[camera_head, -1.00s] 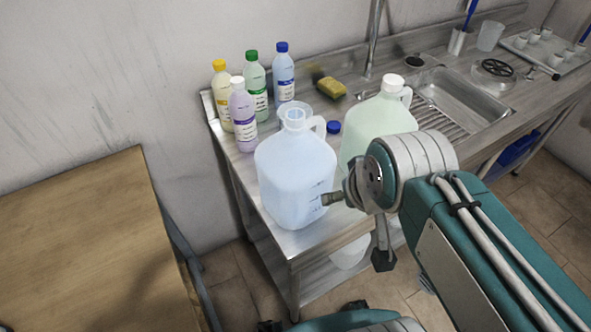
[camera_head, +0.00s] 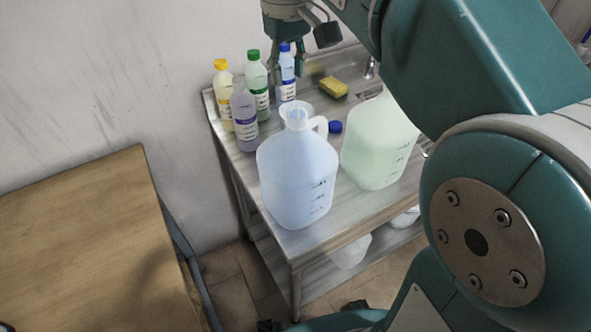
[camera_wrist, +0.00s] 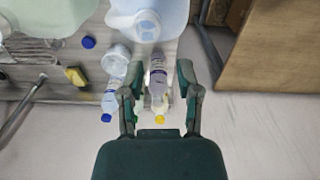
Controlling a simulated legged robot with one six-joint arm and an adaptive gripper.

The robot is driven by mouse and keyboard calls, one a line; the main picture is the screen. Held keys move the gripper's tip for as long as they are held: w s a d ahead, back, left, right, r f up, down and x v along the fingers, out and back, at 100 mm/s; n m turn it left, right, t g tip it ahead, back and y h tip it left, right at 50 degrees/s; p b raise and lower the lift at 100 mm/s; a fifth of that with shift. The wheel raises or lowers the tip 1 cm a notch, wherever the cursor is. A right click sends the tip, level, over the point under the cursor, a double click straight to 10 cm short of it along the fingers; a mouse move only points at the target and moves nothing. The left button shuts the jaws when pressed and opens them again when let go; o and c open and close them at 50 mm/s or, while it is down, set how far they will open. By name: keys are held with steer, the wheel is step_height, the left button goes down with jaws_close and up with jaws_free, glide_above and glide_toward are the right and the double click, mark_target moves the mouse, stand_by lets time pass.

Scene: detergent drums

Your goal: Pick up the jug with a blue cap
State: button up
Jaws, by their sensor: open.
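A translucent blue jug (camera_head: 297,180) stands upright on the steel counter, its handle at the right of its neck. I see no blue cap on its mouth; it also shows at the top of the wrist view (camera_wrist: 150,14). A loose blue cap (camera_head: 335,127) lies on the counter beside it, and in the wrist view (camera_wrist: 88,42). A pale green jug (camera_head: 380,145) stands to the right. My gripper (camera_head: 287,68) is open above the back left of the counter, fingers pointing down, apart from the jugs. In the wrist view my gripper (camera_wrist: 157,80) frames a purple bottle (camera_wrist: 158,76) below.
Bottles with yellow (camera_head: 221,98), green (camera_head: 257,84) and blue (camera_head: 286,75) caps stand behind the blue jug. A clear round container (camera_wrist: 116,59) sits near its neck. A yellow sponge (camera_head: 333,87) lies farther back. A wooden table (camera_head: 85,240) is at left. My arm hides the sink side.

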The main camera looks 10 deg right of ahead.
mark_target(289, 117)
step_height(289, 117, down, 5)
steer(key=shift+f, duration=0.15)
steer(key=shift+w+f, duration=0.2)
steer(key=shift+f, duration=2.5)
jaws_close()
